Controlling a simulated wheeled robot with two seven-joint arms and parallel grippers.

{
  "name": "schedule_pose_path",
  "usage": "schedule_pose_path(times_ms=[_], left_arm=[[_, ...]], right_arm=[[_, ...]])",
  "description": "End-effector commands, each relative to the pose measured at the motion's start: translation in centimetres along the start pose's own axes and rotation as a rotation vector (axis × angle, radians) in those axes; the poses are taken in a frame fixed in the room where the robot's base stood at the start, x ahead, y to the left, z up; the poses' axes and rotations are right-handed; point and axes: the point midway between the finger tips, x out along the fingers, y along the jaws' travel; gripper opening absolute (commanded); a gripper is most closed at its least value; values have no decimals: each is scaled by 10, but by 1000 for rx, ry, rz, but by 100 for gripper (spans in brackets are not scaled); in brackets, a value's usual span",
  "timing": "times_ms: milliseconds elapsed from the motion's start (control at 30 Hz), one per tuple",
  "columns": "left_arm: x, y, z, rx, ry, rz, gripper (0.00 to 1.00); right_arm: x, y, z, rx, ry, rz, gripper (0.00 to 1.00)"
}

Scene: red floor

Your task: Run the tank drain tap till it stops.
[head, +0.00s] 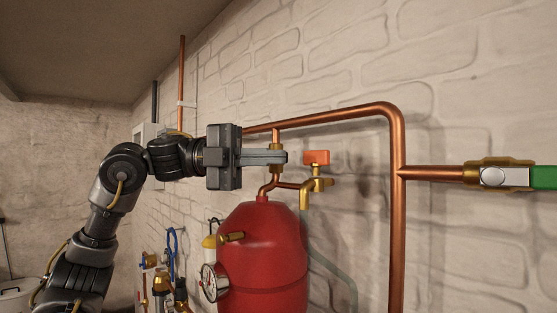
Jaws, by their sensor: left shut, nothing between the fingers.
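The red tank (262,255) stands against the brick wall with a pressure gauge (212,283) low on its left side. The drain tap (314,187) is a brass tap with a downward spout, fed by a short copper branch above the tank. Its orange-red handle (317,157) sits on top. My left gripper (285,157) reaches in from the left, with its fingers shut and empty. The fingertips are just left of the handle, with what looks like a small gap. The fingers hide part of the copper pipe behind them. My right gripper is not in view.
A copper pipe (397,230) runs along the wall and bends down right of the tap. A brass valve (494,176) with a green lever (543,178) is at the far right.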

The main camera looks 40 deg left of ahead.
Motion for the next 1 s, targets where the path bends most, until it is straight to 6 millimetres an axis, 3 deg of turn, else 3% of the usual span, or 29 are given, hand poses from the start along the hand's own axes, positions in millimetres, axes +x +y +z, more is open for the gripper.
schedule_pose_path(times_ms=[33, 200, 433, 1000], left_arm=[[-15, 1, 8, -5, -8, -8, 0], [-48, -1, 22, -6, -2, -7, 0], [-79, -2, 34, -3, 1, -4, 0], [-87, 0, 37, -1, 2, -3, 0]], right_arm=[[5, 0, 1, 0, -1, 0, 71], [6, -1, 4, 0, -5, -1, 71], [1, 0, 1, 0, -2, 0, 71], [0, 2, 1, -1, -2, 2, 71]])
